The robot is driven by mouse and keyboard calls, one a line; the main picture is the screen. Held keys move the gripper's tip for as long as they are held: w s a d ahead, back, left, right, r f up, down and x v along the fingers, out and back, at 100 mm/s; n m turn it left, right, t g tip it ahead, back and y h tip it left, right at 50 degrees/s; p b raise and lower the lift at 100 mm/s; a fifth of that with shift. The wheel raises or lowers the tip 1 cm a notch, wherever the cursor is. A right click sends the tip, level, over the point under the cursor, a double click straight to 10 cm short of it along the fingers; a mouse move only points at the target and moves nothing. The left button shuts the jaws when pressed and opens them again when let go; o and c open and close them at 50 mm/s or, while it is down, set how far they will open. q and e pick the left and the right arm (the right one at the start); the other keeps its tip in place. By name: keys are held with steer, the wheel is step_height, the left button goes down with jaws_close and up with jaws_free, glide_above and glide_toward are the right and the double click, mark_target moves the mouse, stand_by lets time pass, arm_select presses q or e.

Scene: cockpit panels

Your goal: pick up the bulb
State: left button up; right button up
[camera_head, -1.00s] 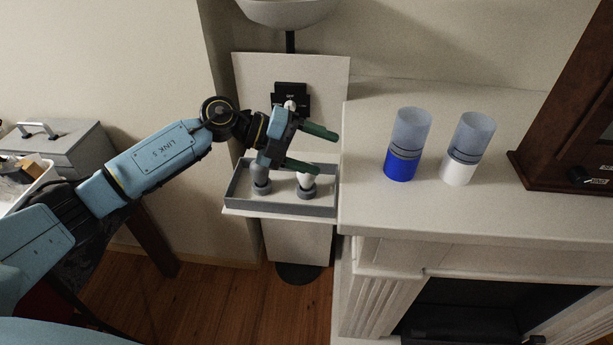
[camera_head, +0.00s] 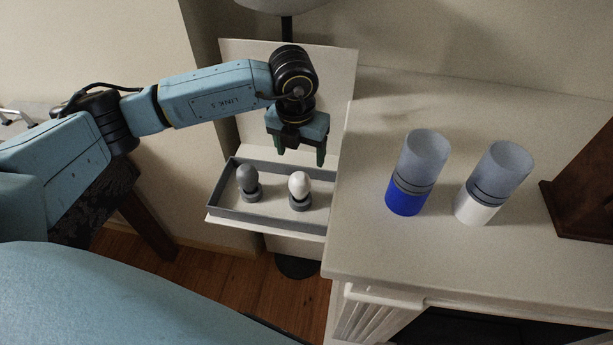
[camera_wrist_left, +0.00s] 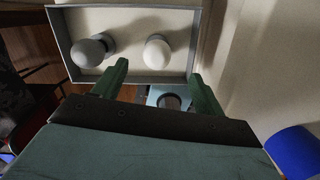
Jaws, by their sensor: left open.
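Two bulbs stand upright in round grey holders in a shallow grey tray (camera_head: 262,214). The grey bulb (camera_head: 247,178) is on the left and the white bulb (camera_head: 299,184) on the right. My left gripper (camera_head: 301,159) is open and empty, above the tray's back right part and above the white bulb in the picture, fingers pointing down. In the left wrist view, the white bulb (camera_wrist_left: 156,53) and grey bulb (camera_wrist_left: 90,51) lie beyond the open fingers (camera_wrist_left: 159,88), touching neither. My right gripper is not in view.
A white mantel (camera_head: 370,245) stands right of the tray. On it are a blue-based lamp (camera_head: 406,200) and a white-based lamp (camera_head: 474,208) with frosted tops. A dark wooden cabinet (camera_head: 585,185) is at the far right. A pale panel rises behind the tray.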

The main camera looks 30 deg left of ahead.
mark_target(299, 177)
arm_select(q)
step_height(299, 177, down, 6)
steer(key=shift+s+r, duration=0.1)
steer(key=shift+f, duration=0.3)
step_height(299, 177, down, 4)
steer(key=shift+a+f, duration=0.1)
steer(key=shift+a, duration=0.05)
steer(key=shift+w+f, duration=0.2)
steer(key=shift+f, duration=0.35)
steer(key=shift+c, duration=0.5)
steer(key=c, duration=0.9)
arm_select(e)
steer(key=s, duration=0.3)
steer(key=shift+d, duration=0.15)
